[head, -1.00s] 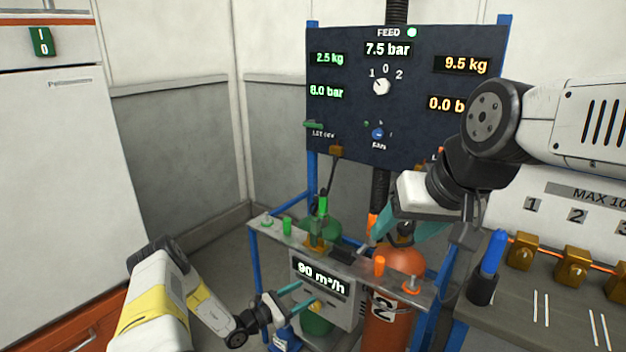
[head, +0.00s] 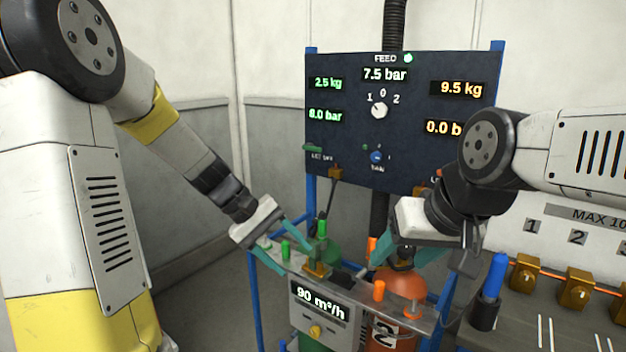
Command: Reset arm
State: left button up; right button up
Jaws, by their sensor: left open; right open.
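My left arm comes in from the left. Its gripper (head: 281,268) has teal fingers spread apart and is empty, over the left part of the metal shelf (head: 349,291) of the charging station. The fingers are close to a green cap (head: 285,250) and a brass valve with a green top (head: 317,268); I cannot tell whether they touch. My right gripper (head: 385,264) is open, with its teal fingers pointing down and left above the orange cylinder (head: 404,287). It partly hides the cylinder's top, and I see nothing held in it.
A dark panel (head: 345,133) with readouts and a white knob (head: 379,111) stands behind the shelf. A display box (head: 320,304) reads 90 m³/h. At right, a bench (head: 567,327) carries a blue-topped holder (head: 495,276) and brass blocks (head: 576,289). Floor at lower left is clear.

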pick_arm(q)
jog(key=s+a+r+m+t+y, duration=0.2)
jog(key=s+a+r+t, duration=0.1)
jog(key=s, duration=0.4)
jog(key=s+a+r+m+t+y, duration=0.2)
jog(key=s+a+r+t+y, duration=0.1)
jog(key=s+a+r, duration=0.3)
jog(key=shift+s+r+m+y, duration=0.3)
jog(key=shift+s+r+m, duration=0.1)
jog(key=shift+s, duration=0.4)
dwell(1.7)
